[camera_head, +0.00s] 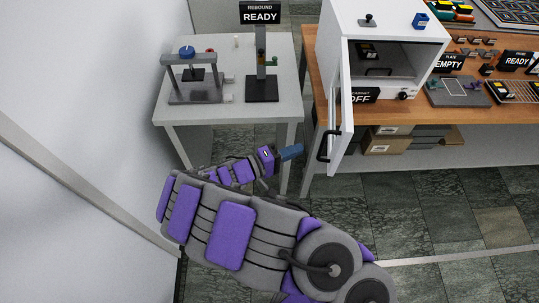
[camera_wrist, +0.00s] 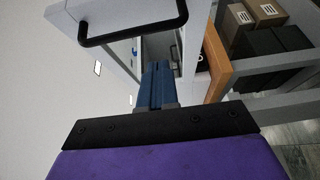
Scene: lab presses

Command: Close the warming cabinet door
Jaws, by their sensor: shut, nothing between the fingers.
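The white warming cabinet (camera_head: 385,18) sits on the wooden bench at the upper right. Its front is open and shows a grey interior. Its white door (camera_head: 345,95) is hinged at the cabinet's left side and swung out toward me, seen nearly edge-on. A black bar handle (camera_head: 322,147) is on the door's left face, near its free edge. The handle also shows large in the wrist view (camera_wrist: 135,38), above my fingers. My gripper (camera_head: 293,152) is shut and empty, just left of the handle with a small visible gap. Its blue fingers point forward in the wrist view (camera_wrist: 157,85).
A grey-white table (camera_head: 215,115) with a small press and a stand is at the left. Boxes (camera_head: 388,144) lie on the shelf under the bench. A white wall is on the far left. Tiled floor is clear at the lower right.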

